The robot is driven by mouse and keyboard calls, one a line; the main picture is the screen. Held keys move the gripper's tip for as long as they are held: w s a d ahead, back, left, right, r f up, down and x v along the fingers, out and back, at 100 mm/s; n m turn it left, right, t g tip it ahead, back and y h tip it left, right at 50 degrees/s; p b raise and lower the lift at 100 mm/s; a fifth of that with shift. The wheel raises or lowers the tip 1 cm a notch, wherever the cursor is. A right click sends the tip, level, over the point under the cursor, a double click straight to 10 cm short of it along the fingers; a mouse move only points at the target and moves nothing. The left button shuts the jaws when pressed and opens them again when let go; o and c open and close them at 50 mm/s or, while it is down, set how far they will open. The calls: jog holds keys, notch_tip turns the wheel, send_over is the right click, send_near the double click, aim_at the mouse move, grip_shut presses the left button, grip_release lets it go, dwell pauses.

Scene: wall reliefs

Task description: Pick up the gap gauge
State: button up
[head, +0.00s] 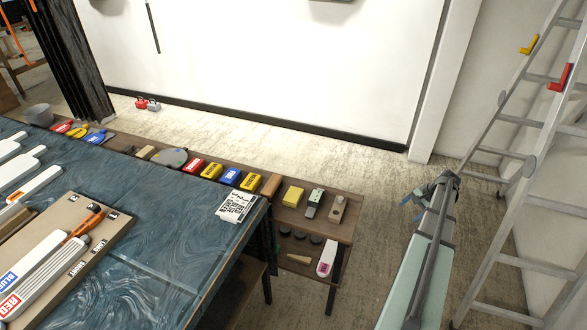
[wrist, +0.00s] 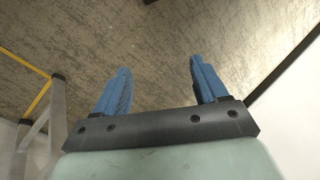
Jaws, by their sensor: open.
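I cannot tell for sure which thing is the gap gauge. A slim grey and pale green tool (head: 314,203) lies on the top of the small wooden side shelf in the head view and may be it. A yellow block (head: 293,196) lies to its left and a wooden block with a knob (head: 338,210) to its right. My gripper (head: 412,203) is in the air, apart from the shelf and to its right. In the wrist view its two blue fingers (wrist: 160,72) are spread, with only floor between them.
A blue-topped table (head: 165,220) fills the left, with a board of tools. Several coloured boxes (head: 229,176) line the ledge behind it. The shelf's lower level holds a white and pink item (head: 327,257) and dark discs. A ladder (head: 535,125) stands at right. Floor beyond the shelf is clear.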

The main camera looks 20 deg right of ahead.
jog(key=w+a+r+n+g, duration=0.1)
jog(key=w+a+r+n, duration=0.25)
jog(key=w+a, duration=0.4)
jog(key=w+a+r+n, duration=0.2)
jog(key=w+a+n, duration=0.3)
jog(key=w+a, duration=0.3)
jog(key=w+a+r+n+g, duration=0.15)
jog(key=w+a+n, duration=0.25)
jog(key=w+a, duration=0.4)
jog(key=w+a+r+n, duration=0.3)
jog(key=w+a, duration=0.1)
jog(key=a, duration=0.5)
jog(key=w+a+r+n, duration=0.2)
jog(key=w+a+n, duration=0.2)
jog(key=a, duration=0.5)
jog(key=w+a+r+n, duration=0.3)
jog(key=w+a, duration=0.1)
jog(key=a, duration=0.4)
notch_tip(320, 180, up, 16)
jog(key=n+g+h, duration=0.1)
jog(key=n+h, duration=0.1)
jog(key=n, duration=1.8)
send_over(87, 222)
jog(key=shift+m, duration=0.25)
notch_tip(87, 222, down, 13)
jog(key=shift+f, duration=0.15)
